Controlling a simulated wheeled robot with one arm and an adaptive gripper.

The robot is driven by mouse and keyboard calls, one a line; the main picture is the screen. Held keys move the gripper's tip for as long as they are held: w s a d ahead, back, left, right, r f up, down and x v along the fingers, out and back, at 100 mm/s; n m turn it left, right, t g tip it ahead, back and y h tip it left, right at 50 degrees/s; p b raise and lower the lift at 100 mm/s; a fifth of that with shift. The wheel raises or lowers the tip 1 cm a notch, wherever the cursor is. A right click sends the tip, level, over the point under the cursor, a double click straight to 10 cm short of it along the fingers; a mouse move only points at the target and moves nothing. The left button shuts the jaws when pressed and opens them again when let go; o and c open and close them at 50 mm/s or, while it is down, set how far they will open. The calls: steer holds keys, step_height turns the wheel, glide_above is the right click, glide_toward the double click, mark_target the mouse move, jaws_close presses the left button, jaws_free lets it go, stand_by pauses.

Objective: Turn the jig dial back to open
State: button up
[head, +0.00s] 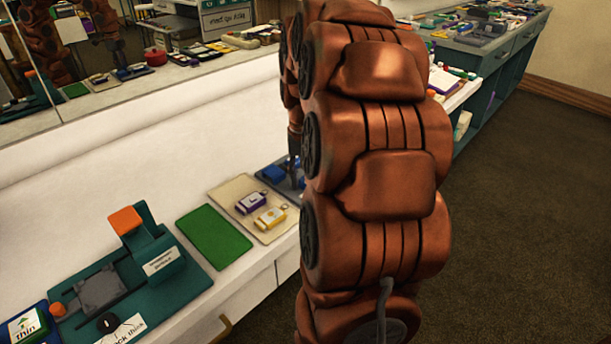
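The teal jig (187,290) lies on the white counter at lower left. It has an upright teal block with an orange-topped lever (125,220), a grey plate (98,291) and an orange knob (57,309). A small black dial (107,322) sits at its front edge beside a white label (130,328); its exact setting is too small to read. My copper arm fills the middle of the view. Part of my gripper (293,158) shows behind it, low over a blue tray, well to the right of the jig. Its fingers are mostly hidden.
A green mat (213,237) and a beige tray (232,190) with purple-labelled (251,203) and yellow-labelled (270,218) tags lie between jig and gripper. The blue tray (281,184) is partly hidden. A card reading "thin" (25,326) is at far left. A mirror stands behind.

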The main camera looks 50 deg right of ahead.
mark_target(304, 179)
steer(key=shift+o, duration=1.3)
step_height(304, 179, up, 12)
steer(key=shift+a, duration=0.1)
